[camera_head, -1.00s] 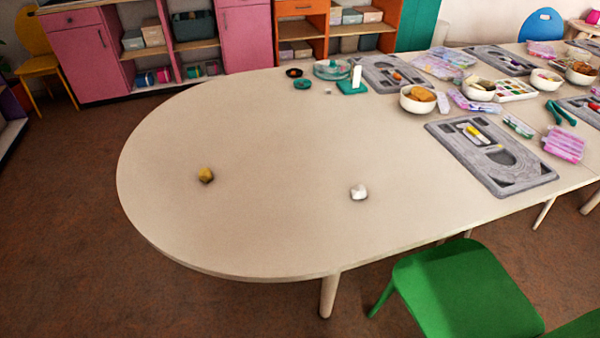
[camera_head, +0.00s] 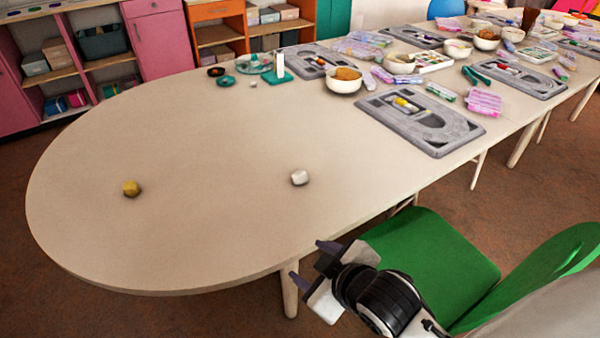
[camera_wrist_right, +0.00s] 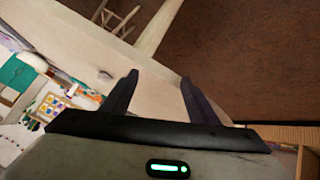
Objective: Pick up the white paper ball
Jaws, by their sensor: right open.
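The white paper ball (camera_head: 299,177) is a small crumpled lump on the pale table (camera_head: 215,225), right of the middle of its near rounded part. My right gripper (camera_head: 312,264) is open and empty, below and slightly right of the ball in the head view, off the table's front edge and apart from the ball. In the right wrist view, its two dark fingers (camera_wrist_right: 158,80) are spread with nothing between them. A small pale lump (camera_wrist_right: 104,76) lies on the table left of the fingers there; I cannot tell for sure that it is the ball. My left gripper is not in view.
A yellow-brown ball (camera_head: 131,188) lies on the table to the left. Grey bead boards (camera_head: 430,135), a bowl (camera_head: 343,82) and pink cases (camera_head: 484,102) stand at the back right. A green chair (camera_head: 430,250) is by the front edge. The table around the white ball is clear.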

